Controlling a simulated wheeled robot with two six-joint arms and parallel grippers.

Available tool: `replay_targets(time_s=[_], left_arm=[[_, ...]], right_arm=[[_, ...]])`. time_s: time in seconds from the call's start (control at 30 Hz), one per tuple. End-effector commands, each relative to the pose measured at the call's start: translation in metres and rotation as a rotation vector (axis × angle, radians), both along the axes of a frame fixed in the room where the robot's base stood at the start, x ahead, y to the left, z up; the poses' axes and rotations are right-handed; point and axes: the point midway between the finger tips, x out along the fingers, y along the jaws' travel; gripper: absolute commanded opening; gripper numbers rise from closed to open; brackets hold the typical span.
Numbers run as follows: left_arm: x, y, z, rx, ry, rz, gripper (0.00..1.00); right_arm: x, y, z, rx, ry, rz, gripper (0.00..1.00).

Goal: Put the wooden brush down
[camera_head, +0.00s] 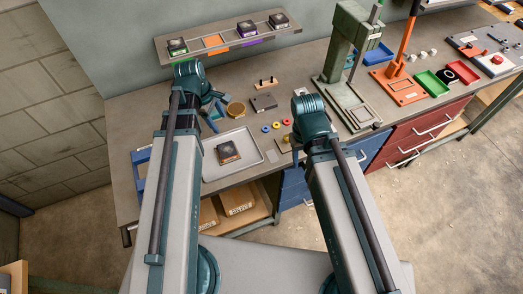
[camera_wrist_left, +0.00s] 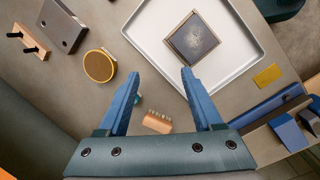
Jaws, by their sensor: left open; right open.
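The wooden brush (camera_wrist_left: 157,122), a small light-brown block with bristles, shows between the fingers of my left gripper (camera_wrist_left: 157,95) in the left wrist view. The fingers stand wide apart with gaps to the brush on both sides. The brush looks to be on the grey bench, though its exact height is hard to tell. In the head view the left gripper (camera_head: 213,110) is over the bench beside the tray, and I cannot make out the brush there. My right gripper (camera_head: 296,150) is open over the bench, partly hidden by its own arm.
A white tray (camera_wrist_left: 150,30) holds a dark square plate (camera_wrist_left: 191,40). A round brass-coloured disc (camera_wrist_left: 98,66), a grey block (camera_wrist_left: 62,25) and a wooden piece with black pegs (camera_wrist_left: 28,42) lie nearby. A green press (camera_head: 345,60) stands to the right.

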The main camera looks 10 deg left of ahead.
Motion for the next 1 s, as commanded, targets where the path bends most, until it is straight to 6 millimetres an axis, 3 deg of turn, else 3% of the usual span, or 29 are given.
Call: replay_targets(time_s=[0.03, 0.2, 0.3, 0.43, 0.63, 1.0], left_arm=[[-0.014, -0.032, -0.001, 0.041, 0.0, -0.203, 0.67], [-0.052, -0.103, -0.004, 0.164, 0.002, -0.863, 0.67], [-0.074, -0.132, -0.005, 0.215, 0.011, -1.195, 0.67], [-0.095, -0.156, -0.004, 0.256, 0.026, -1.513, 0.67], [-0.109, -0.17, -0.003, 0.281, 0.041, -1.737, 0.67], [-0.109, -0.171, -0.008, 0.281, 0.041, -1.755, 0.67]], right_arm=[[0.0, 0.0, 0.0, 0.0, 0.0, 0.0, 0.5], [0.0, 0.0, 0.0, 0.0, 0.0, 0.0, 0.5], [0.0, 0.0, 0.0, 0.0, 0.0, 0.0, 0.5], [0.0, 0.0, 0.0, 0.0, 0.0, 0.0, 0.5], [0.0, 0.0, 0.0, 0.0, 0.0, 0.0, 0.5], [0.0, 0.0, -0.004, 0.0, 0.0, 0.0, 0.5]])
